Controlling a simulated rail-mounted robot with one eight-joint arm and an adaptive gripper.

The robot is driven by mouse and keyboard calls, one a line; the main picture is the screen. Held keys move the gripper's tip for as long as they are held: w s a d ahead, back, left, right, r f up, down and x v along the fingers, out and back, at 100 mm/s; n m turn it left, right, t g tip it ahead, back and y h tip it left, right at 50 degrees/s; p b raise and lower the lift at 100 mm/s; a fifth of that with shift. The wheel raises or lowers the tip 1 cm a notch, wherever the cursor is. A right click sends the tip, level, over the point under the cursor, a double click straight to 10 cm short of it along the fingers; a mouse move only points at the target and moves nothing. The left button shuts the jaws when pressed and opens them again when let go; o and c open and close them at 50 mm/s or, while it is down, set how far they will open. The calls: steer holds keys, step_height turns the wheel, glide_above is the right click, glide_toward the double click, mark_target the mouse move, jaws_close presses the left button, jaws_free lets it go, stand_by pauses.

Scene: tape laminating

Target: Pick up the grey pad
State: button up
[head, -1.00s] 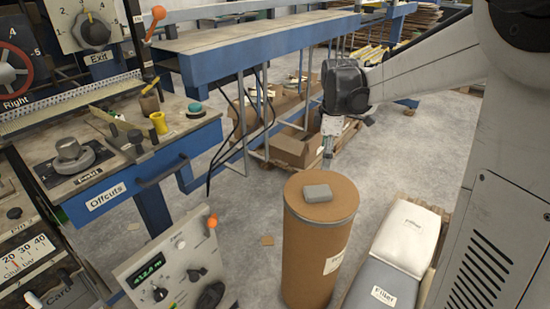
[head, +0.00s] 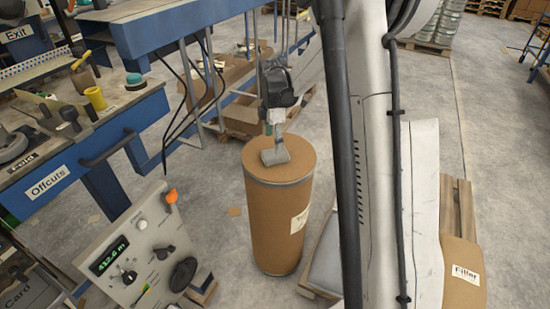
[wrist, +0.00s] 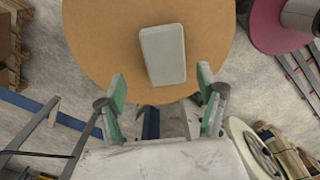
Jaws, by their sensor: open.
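The grey pad (wrist: 163,55) lies flat on the round brown top of a drum (wrist: 95,40) in the wrist view. In the head view the grey pad (head: 275,156) shows just below my gripper (head: 273,135), on the drum (head: 272,215). My gripper (wrist: 160,82) is open and empty, with one green-padded finger to the left of the pad's near end and one to the right. The pad lies mostly beyond the fingertips in the wrist view. I cannot tell the exact height of the fingertips above the drum top.
A control panel (head: 140,250) with an orange knob stands left of the drum. A blue bench marked Offcuts (head: 45,185) is farther left. Cardboard boxes (head: 240,110) lie behind the drum. A Filler bag (head: 465,275) is at the right.

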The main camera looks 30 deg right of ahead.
steer(key=shift+s+f+b, duration=0.2)
steer(key=shift+f+b, duration=0.1)
steer(key=shift+f, duration=1.2)
steer(key=shift+s+f+b, duration=0.2)
steer(key=shift+f+b, duration=0.1)
steer(key=shift+f, duration=1.15)
steer(key=c, duration=1.3)
steer(key=shift+o, duration=0.2)
steer(key=shift+r, duration=0.15)
steer(key=shift+r, duration=0.6)
step_height(320, 180, up, 3)
steer(key=shift+p, duration=0.55)
steer(key=s+a+r, duration=0.1)
steer(key=a+r, duration=0.2)
steer(key=a, duration=0.2)
steer(key=s+a+r+p, duration=0.1)
steer(key=s+a+r, duration=0.1)
steer(key=a, duration=0.4)
steer(key=shift+r, duration=0.8)
steer(key=shift+a, duration=0.1)
